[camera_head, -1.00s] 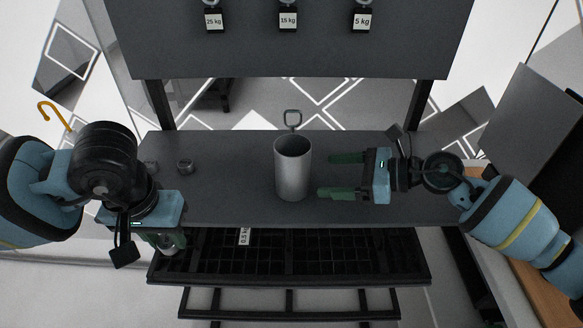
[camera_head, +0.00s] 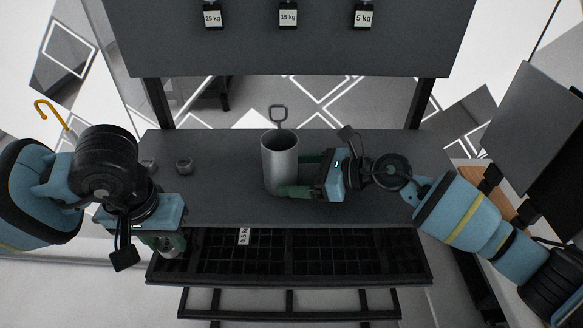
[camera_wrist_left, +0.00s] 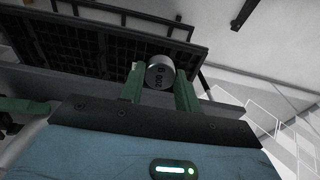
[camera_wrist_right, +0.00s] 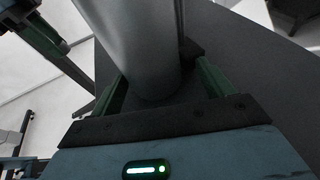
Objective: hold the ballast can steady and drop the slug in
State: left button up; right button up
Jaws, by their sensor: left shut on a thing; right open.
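My left gripper (camera_head: 172,246) is shut on the slug, a small metal cylinder (camera_wrist_left: 160,72) with a weight marking, pointing down at the bench's front left. The slug is mostly hidden in the head view.
The bench (camera_head: 400,205) is clear around the can.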

jog(key=shift+c, duration=0.3)
jog(key=c, duration=0.6)
pick_arm(q)
jog(key=w+d+r, duration=0.1)
jog(key=w, duration=0.1)
jog(key=w+d+r, duration=0.1)
jog(key=w, duration=0.2)
jog(key=w+d+r, duration=0.1)
jog(key=w+r, duration=0.1)
jog(key=shift+w+d+r, duration=0.1)
jog(key=shift+w+d, duration=0.15)
jog(key=shift+d, duration=0.05)
jog(key=w+d+r, duration=0.5)
jog(key=d+r, duration=0.1)
jog(key=r, duration=0.2)
jog(key=w+d+r, duration=0.5)
jog(key=d+r, duration=0.2)
jog(key=r, duration=0.2)
jog(key=shift+w+d+r, duration=0.2)
jog(key=shift+w+r, duration=0.05)
jog(key=shift+w, duration=0.05)
pick_arm(e)
jog(key=shift+c, duration=0.2)
pick_arm(q)
jog(key=shift+f, duration=0.1)
jog(key=shift+f, duration=2.9)
